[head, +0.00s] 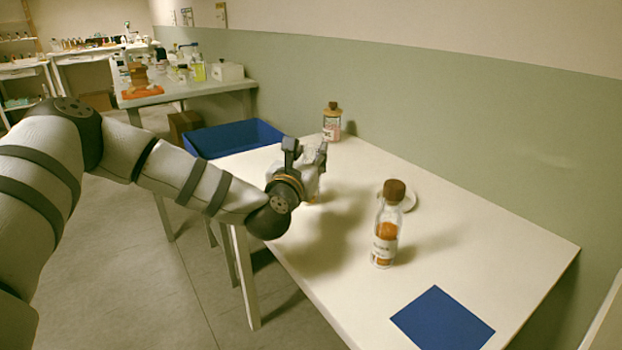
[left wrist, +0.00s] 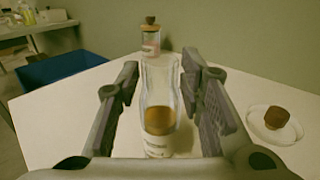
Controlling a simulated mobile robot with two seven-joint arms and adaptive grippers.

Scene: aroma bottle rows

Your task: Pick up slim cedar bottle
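In the left wrist view a clear bottle (left wrist: 158,92) with amber-brown contents and a white label stands upright between the fingers of my left gripper (left wrist: 158,100). Gaps show beside it; the fingers are open. In the head view my left gripper (head: 305,162) is over the table's far half and hides most of this bottle. A second clear bottle (head: 384,240) with orange-brown contents stands nearer. A brown stopper (head: 395,190) shows at its top; I cannot tell if it sits on the bottle or behind it. The labels are too small to read. My right gripper is out of view.
A corked jar (head: 332,124) with pink contents stands at the back; it also shows in the wrist view (left wrist: 151,42). A white dish (head: 409,202) lies behind the nearer bottle. A blue mat (head: 442,318) lies in front. A blue bin (head: 265,131) stands beyond the table (head: 480,240).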

